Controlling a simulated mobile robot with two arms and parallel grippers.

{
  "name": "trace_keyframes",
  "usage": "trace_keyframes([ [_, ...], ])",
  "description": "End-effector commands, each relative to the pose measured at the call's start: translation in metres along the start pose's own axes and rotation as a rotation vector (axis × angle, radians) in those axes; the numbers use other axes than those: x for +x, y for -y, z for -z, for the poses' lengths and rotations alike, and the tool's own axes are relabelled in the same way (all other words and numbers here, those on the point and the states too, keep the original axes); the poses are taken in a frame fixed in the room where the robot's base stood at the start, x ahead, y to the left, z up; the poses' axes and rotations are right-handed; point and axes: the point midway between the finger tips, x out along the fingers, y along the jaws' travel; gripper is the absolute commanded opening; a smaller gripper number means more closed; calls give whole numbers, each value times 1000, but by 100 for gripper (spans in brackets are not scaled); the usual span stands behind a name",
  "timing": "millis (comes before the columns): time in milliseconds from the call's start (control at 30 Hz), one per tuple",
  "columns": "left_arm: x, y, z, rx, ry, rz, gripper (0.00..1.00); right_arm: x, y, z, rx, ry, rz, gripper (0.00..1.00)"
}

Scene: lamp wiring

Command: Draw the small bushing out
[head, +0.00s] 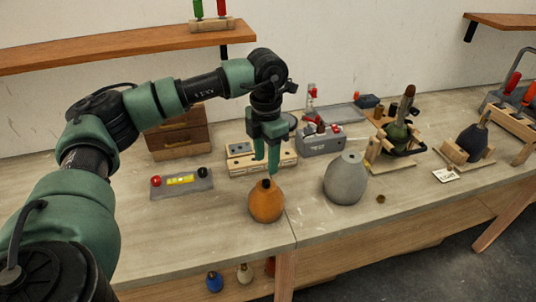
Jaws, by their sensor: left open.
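An orange, pear-shaped lamp body (266,204) stands upright near the table's front edge. A small dark piece (266,184) shows at its neck; it may be the small bushing, but it is too small to be sure. My left gripper (265,166) points down just above that neck, its two green fingers apart and nothing visible between them. Whether the fingertips touch the piece cannot be told. A small brown ring-like part (381,198) lies on the table to the right. My right gripper is not in view.
A grey lamp body (345,180) stands close on the right. A wooden block with holes (242,162) is behind the gripper, beside a grey toolbox (320,142). A grey tray (182,184) lies left. Wooden cradles with lamp bodies and a white card (446,175) are farther right.

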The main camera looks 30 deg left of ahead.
Motion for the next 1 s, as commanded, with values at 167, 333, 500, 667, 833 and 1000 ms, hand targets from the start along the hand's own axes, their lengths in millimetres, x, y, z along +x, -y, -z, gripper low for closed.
trace_keyframes([
  [167,26,1,1,2,-3,3,45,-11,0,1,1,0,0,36],
  [333,51,1,0,2,-2,3,45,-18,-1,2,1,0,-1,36],
  [500,65,2,0,2,1,4,45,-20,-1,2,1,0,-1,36],
  [667,68,2,0,3,2,4,45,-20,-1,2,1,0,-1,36],
  [833,68,2,0,3,2,4,39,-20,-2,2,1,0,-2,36],
  [1000,68,2,0,3,2,4,0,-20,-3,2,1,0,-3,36],
])
